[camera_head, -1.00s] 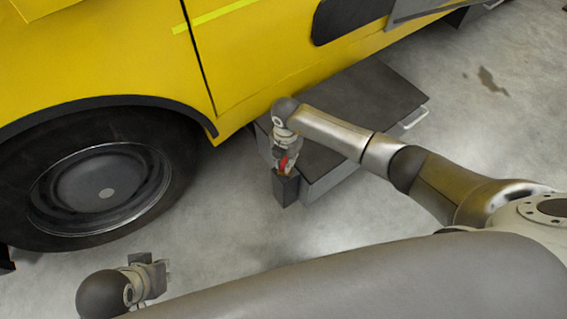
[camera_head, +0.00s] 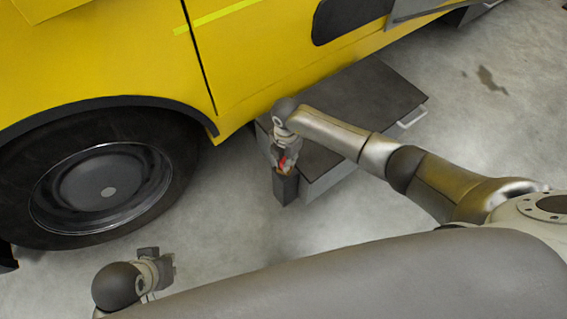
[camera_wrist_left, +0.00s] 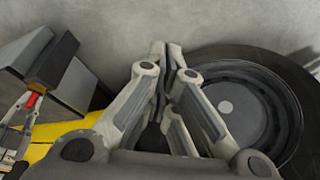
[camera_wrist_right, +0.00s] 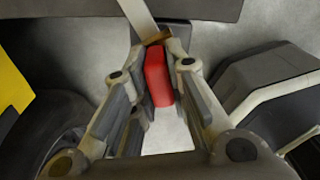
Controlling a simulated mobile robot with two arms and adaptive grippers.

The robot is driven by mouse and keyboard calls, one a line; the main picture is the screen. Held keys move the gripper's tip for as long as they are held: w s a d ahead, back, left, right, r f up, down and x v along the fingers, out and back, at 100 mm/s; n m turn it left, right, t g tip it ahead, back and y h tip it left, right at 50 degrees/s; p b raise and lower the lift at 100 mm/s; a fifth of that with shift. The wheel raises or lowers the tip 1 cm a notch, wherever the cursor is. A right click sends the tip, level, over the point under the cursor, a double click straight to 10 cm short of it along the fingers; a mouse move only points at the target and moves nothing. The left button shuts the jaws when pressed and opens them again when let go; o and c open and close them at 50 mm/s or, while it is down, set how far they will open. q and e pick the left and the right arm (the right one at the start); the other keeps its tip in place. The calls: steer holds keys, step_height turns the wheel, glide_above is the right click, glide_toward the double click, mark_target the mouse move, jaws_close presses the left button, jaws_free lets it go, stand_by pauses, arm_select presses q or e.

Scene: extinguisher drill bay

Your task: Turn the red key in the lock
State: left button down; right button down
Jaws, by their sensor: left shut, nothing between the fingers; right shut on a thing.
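The red key (camera_head: 285,163) stands at the top of a dark upright post (camera_head: 286,189) beside the yellow vehicle. My right gripper (camera_head: 284,160) is above the post and shut on the key. In the right wrist view the red key (camera_wrist_right: 157,78) sits between the fingertips, and a brass-coloured lock part (camera_wrist_right: 159,37) shows at its far end. The key's seat in the lock is too small to make out. My left gripper (camera_head: 170,268) is shut and empty, low at the left. In the left wrist view its fingers (camera_wrist_left: 173,76) meet with nothing between them.
The yellow vehicle (camera_head: 100,60) fills the upper left, with a large black wheel (camera_head: 103,190). A dark-topped grey box (camera_head: 355,110) with a light handle (camera_head: 412,117) stands behind the post. Concrete floor (camera_head: 235,235) is clear between the wheel and the post.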

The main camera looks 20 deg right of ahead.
steer(key=shift+m, duration=0.4)
steer(key=shift+m+p, duration=0.5)
steer(key=shift+p, duration=0.05)
arm_select(q)
steer(key=shift+s+x, duration=0.15)
steer(key=shift+x, duration=1.1)
steer(key=shift+s+x, duration=0.15)
steer(key=shift+x, duration=1.05)
arm_select(e)
steer(key=shift+m, duration=0.3)
steer(key=shift+m+p, duration=0.4)
steer(key=shift+m, duration=0.1)
arm_select(q)
steer(key=shift+s+d+f+g, duration=0.1)
steer(key=shift+s+f+g, duration=0.05)
steer(key=shift+f, duration=0.7)
steer(key=shift+s+f+g, duration=0.15)
steer(key=shift+f, duration=0.65)
arm_select(e)
steer(key=shift+m, duration=0.3)
arm_select(q)
steer(key=shift+f, duration=0.1)
